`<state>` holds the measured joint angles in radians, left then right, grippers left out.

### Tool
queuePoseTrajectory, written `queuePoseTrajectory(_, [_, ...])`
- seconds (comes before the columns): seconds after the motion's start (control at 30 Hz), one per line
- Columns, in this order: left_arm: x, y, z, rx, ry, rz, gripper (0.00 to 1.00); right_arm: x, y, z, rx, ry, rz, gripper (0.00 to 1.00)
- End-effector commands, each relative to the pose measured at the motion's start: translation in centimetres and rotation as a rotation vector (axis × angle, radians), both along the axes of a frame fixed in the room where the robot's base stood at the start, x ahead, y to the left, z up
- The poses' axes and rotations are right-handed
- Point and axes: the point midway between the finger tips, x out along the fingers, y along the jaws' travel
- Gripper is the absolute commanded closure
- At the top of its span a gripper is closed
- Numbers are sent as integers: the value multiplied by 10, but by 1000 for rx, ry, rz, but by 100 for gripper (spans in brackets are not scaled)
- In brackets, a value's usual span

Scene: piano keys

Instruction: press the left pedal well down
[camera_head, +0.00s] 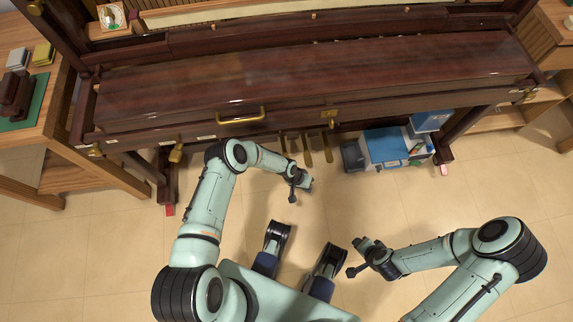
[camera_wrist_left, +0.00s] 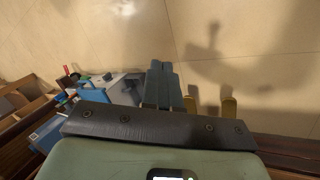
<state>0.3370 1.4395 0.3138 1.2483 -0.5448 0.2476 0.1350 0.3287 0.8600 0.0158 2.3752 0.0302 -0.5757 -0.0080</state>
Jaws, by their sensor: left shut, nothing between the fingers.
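Three brass pedals hang under the piano's front in the head view. The left pedal (camera_head: 284,144) is the leftmost, with the middle pedal (camera_head: 306,150) and the right pedal (camera_head: 327,148) beside it. My left gripper (camera_head: 306,184) is below the pedals in the picture, apart from them. In the left wrist view its fingers (camera_wrist_left: 162,82) are shut and empty. Two pedals show there to the right of the fingers; the rightmost appears to be the left pedal (camera_wrist_left: 228,108). My right gripper (camera_head: 361,244) is over the floor, far from the pedals; its jaw opening is unclear.
The piano's lid (camera_head: 300,75) and front edge overhang the pedals. A brass handle (camera_head: 242,116) sticks out above them. The tiled floor (camera_head: 110,235) in front is clear.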

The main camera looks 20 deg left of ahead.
Motion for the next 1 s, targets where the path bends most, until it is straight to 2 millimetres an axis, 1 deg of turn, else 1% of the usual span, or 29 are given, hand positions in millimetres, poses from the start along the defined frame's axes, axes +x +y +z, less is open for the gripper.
queuePoseTrajectory(0.03, [-3, -1, 3, -4, 0, 0, 100, 0, 0, 0, 0, 0, 0, 51])
queuePoseTrajectory(0.2, [-9, -3, 7, -13, 0, 5, 100, 0, 0, 0, 0, 0, 0, 51])
queuePoseTrajectory(1.0, [-9, -3, 8, -14, -1, 7, 100, 0, 0, 0, 0, 0, 0, 51])
